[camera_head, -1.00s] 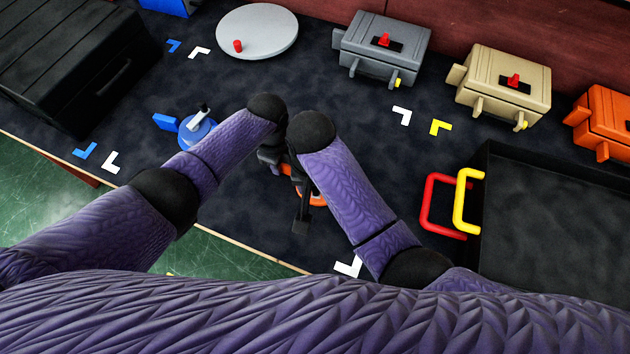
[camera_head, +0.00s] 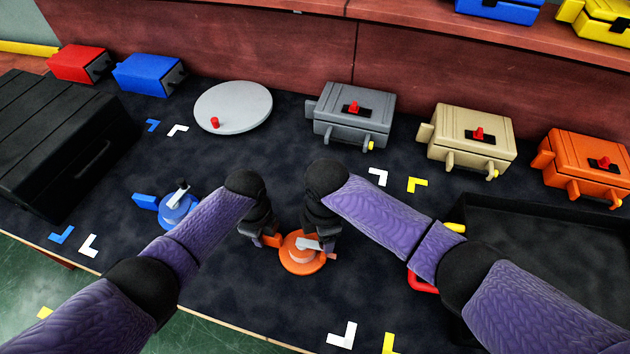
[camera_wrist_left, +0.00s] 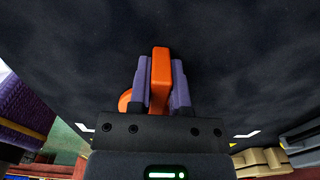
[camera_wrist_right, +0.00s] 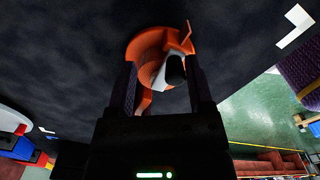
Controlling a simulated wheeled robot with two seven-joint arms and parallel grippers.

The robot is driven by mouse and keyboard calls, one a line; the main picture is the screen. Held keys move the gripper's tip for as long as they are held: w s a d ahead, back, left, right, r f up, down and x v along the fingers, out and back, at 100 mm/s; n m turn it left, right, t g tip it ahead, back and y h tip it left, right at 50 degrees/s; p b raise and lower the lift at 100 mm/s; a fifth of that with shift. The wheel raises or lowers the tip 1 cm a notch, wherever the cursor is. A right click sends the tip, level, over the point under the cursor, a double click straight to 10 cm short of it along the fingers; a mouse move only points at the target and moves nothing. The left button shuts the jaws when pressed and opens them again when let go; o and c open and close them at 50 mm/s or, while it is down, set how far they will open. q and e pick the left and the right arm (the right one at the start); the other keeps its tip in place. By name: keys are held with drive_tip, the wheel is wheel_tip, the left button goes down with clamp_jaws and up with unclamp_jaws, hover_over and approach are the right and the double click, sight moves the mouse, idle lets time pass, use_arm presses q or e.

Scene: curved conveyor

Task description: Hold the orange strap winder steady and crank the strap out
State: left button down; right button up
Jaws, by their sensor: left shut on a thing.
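The orange strap winder (camera_head: 296,262) lies flat on the dark table top in front of me. Its light grey crank (camera_head: 308,243) sits on top. My left gripper (camera_head: 266,239) is shut on the winder's orange handle, seen between its fingers in the left wrist view (camera_wrist_left: 160,78). My right gripper (camera_head: 322,240) is over the winder's right side. In the right wrist view its fingers (camera_wrist_right: 162,85) are apart, with the crank's dark end (camera_wrist_right: 175,70) near the gap between their tips; contact cannot be told. A short orange piece (camera_wrist_right: 183,40) juts from the winder's edge.
A blue winder (camera_head: 178,212) lies left of my left forearm. A grey disc (camera_head: 234,106) with a red knob, and grey (camera_head: 350,117), tan (camera_head: 468,139) and orange boxes (camera_head: 590,165) stand behind. A black case (camera_head: 60,140) is at left, a black tray (camera_head: 540,225) at right.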

drive_tip(key=n, duration=0.1)
drive_tip(key=w+n, duration=0.1)
drive_tip(key=n, duration=0.1)
drive_tip(key=r+n, duration=0.1)
drive_tip(key=shift+w+a, duration=0.3)
drive_tip(key=shift+w, duration=0.05)
wheel_tip(320, 180, up, 11)
drive_tip(key=w+a+n, duration=0.1)
drive_tip(key=n, duration=0.3)
drive_tip(key=shift+n, duration=0.4)
drive_tip(key=shift+f, duration=0.1)
drive_tip(key=s+d+f+m+y, duration=0.1)
drive_tip(key=d+m+y, duration=0.15)
drive_tip(key=m, duration=0.35)
drive_tip(key=s+d+m+y, duration=0.2)
drive_tip(key=d+m, duration=0.2)
drive_tip(key=m, duration=0.2)
drive_tip(key=x, duration=1.1)
drive_tip(key=shift+w+a+f, duration=0.3)
drive_tip(key=shift+w, duration=0.05)
